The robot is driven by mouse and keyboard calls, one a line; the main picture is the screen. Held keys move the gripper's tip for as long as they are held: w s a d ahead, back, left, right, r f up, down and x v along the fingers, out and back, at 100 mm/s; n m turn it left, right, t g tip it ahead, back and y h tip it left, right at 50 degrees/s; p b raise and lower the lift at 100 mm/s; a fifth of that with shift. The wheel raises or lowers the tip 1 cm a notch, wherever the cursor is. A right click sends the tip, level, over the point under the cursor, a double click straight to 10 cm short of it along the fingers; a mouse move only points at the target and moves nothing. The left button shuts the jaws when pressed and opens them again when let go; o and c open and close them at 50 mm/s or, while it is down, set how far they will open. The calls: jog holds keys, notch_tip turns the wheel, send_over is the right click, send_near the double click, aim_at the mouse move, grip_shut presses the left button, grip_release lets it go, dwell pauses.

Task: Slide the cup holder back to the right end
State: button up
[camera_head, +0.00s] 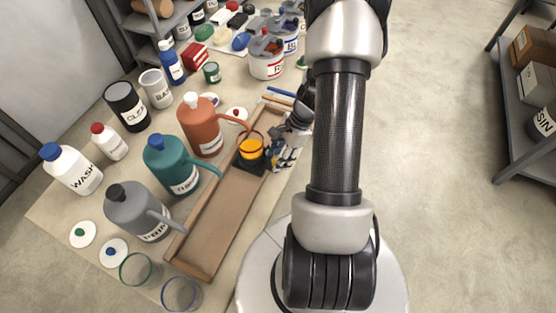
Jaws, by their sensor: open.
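The cup holder (248,167) is a small black block inside a long wooden channel (218,222). It stands nearer the channel's far, upper-right end than its near, lower-left end. An orange-yellow cup (250,148) sits in the holder, with a thin ring above it. My gripper (274,153) is at the right side of the holder, over the channel's right wall, with its fingers pointing toward the holder. The gripper is open. I cannot tell whether the fingers touch the holder, and part of its right side is hidden behind them.
Orange (202,128), teal (172,166) and grey (136,210) jugs stand close along the channel's left side, their spouts or handles reaching over its edge. The channel floor below the holder is clear. Paint buckets (266,62) stand behind.

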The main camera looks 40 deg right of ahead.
jog(key=shift+a+f, duration=0.15)
jog(key=shift+f, duration=0.25)
grip_shut()
dwell(0.4)
